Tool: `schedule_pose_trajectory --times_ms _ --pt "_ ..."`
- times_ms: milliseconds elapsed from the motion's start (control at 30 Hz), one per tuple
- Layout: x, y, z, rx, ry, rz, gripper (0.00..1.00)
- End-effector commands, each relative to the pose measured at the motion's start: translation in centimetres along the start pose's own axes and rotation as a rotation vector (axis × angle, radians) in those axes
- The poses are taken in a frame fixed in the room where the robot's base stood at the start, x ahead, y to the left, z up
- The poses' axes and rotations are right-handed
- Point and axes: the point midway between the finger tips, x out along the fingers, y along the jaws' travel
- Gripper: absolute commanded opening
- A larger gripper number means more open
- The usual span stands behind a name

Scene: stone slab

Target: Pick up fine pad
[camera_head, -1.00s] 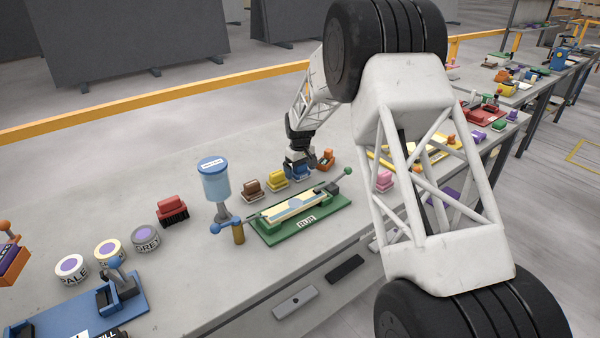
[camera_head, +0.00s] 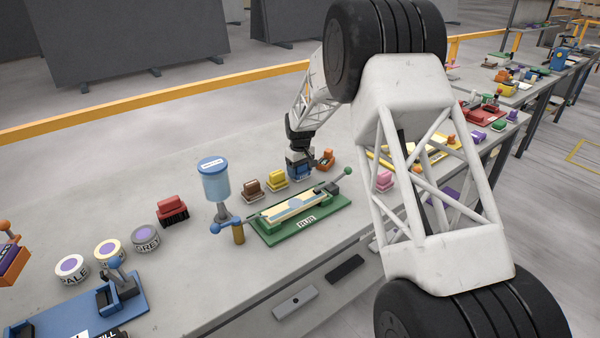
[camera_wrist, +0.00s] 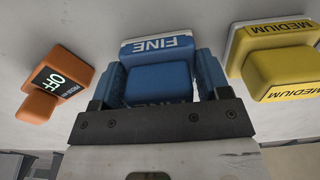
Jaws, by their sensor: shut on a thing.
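The fine pad (camera_wrist: 158,80) is a blue block marked FINE, with a pale underside edge. In the wrist view it sits between the two blue fingers of my gripper (camera_wrist: 162,82), which is shut on its sides. In the head view the blue pad (camera_head: 300,174) shows below my gripper (camera_head: 299,161), at the back of the green rig. The fingers and wrist hide part of the pad, and I cannot tell clearly whether it is clear of the slab.
A yellow MEDIUM pad (camera_wrist: 282,65) stands close on one side and an orange OFF block (camera_wrist: 55,83) on the other. A brown pad (camera_head: 252,189) is farther left. The green rig (camera_head: 300,212) lies in front. Bare slab (camera_head: 240,150) lies behind.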

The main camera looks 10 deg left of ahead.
Motion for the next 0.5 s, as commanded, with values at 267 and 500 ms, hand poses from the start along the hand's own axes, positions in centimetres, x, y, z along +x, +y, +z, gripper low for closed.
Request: schedule_pose_trajectory --times_ms 267,500 --pt "-0.2 0.0 0.0 0.000 0.001 0.000 0.44" --pt "-2.0 0.0 -0.1 0.000 0.002 0.001 0.44"
